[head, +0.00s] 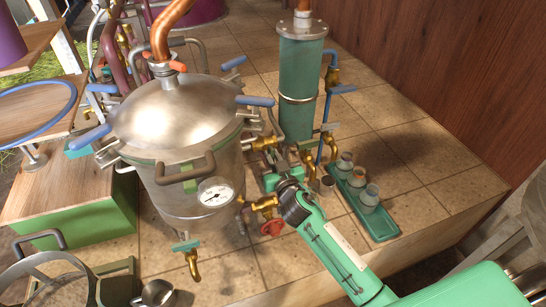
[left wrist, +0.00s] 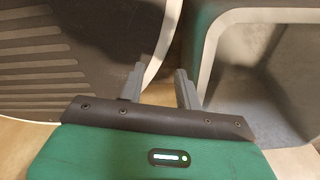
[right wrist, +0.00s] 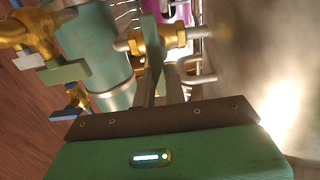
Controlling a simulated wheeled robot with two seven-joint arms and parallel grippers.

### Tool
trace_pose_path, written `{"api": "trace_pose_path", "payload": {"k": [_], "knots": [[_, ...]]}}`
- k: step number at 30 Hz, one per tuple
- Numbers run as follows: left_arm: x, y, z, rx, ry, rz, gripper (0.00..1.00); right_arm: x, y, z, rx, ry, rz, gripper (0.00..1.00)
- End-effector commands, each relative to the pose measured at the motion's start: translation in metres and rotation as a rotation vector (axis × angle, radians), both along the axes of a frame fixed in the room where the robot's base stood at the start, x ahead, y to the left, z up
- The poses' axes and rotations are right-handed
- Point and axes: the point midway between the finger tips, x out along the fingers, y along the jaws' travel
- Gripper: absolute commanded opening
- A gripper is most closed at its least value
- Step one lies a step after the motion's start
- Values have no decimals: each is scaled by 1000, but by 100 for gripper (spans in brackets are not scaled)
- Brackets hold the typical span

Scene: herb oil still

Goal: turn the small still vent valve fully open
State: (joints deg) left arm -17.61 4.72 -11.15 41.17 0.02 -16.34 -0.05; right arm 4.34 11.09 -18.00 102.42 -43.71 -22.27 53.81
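A brass valve (right wrist: 160,38) with a green lever handle (right wrist: 153,62) is just ahead of my right gripper (right wrist: 159,88) in the right wrist view. The two fingers sit close on either side of the lever, nearer together than those of my left gripper. In the head view my right gripper (head: 278,180) is low beside the large steel still (head: 172,120), and hides much of the valve. No label shows on it. My left gripper (left wrist: 155,82) is open and empty in the left wrist view, away from the still.
A green column (head: 302,75) stands behind the right gripper. A green tray (head: 380,225) with several small jars stands to the right. Another brass valve (right wrist: 30,28) is at upper left in the right wrist view.

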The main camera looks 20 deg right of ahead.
Motion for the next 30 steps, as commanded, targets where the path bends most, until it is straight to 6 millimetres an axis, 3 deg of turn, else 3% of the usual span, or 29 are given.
{"api": "trace_pose_path", "payload": {"k": [14,21,30], "knots": [[-8,0,0,0,8,0,34,0,1,0,-53,-2,0,0],[-18,1,0,0,18,0,34,0,5,0,-206,-9,0,0],[-12,2,1,1,11,0,34,0,11,-2,-489,-20,0,0]]}}
